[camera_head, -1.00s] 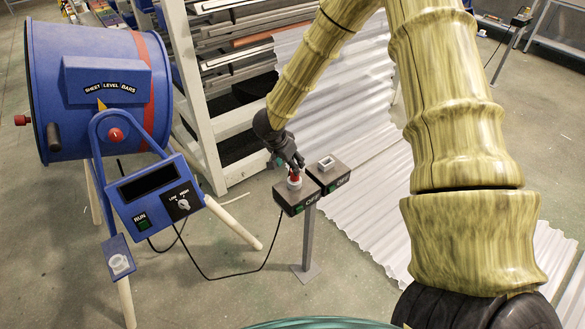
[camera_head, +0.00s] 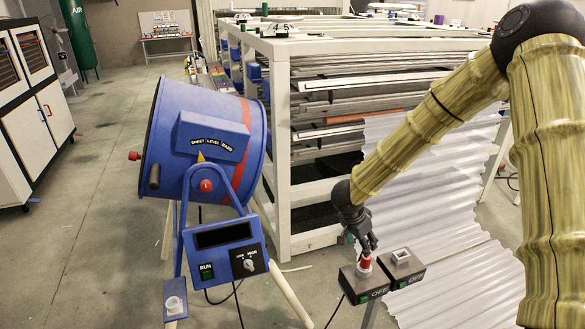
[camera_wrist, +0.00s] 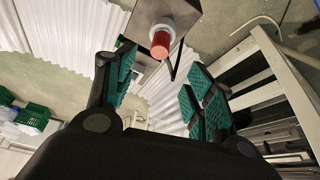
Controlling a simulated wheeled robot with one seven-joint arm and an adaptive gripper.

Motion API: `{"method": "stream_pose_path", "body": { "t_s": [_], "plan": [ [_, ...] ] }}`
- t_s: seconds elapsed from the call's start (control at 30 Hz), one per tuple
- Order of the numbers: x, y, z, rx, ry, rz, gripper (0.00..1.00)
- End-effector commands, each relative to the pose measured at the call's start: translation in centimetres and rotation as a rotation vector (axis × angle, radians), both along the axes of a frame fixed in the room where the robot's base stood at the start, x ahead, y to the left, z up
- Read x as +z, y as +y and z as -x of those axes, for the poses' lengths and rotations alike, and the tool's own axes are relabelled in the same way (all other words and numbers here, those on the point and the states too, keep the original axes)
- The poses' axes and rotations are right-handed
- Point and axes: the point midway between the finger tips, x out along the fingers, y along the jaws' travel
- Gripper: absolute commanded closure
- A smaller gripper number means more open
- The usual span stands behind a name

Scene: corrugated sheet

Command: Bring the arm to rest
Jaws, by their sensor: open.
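My gripper (camera_head: 364,238) is above the left of two grey switch boxes (camera_head: 358,286) and points down at a red piece (camera_head: 365,265) standing upright in a white ring on that box. In the wrist view its fingers, with green pads, are spread (camera_wrist: 158,68), and the red piece (camera_wrist: 161,42) shows beyond them with nothing gripped. In the head view the fingers are very close above the red piece; I cannot tell whether they touch it. My arm is bent, reaching down from the upper right.
A blue drum machine (camera_head: 205,145) with a control panel (camera_head: 225,250) stands left of the boxes. A second box (camera_head: 402,270) with a square white socket adjoins on the right. A white rack (camera_head: 283,150) of sheets and bars is behind; corrugated sheets (camera_head: 450,255) lie right.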

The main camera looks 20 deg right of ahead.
Motion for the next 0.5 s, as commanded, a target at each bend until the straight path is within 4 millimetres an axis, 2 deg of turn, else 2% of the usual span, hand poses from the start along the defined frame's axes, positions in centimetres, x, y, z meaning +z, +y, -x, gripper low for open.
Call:
{"method": "stream_pose_path", "body": {
  "t_s": [0.17,0.37,0.5],
  "plan": [
    [-2.0,0.2,1.0,0.045,0.012,0.031,0.46],
    [-8.3,1.4,4.6,0.230,0.048,0.115,0.46],
    [-12.9,2.9,7.9,0.390,0.075,0.145,0.46]
  ]
}}
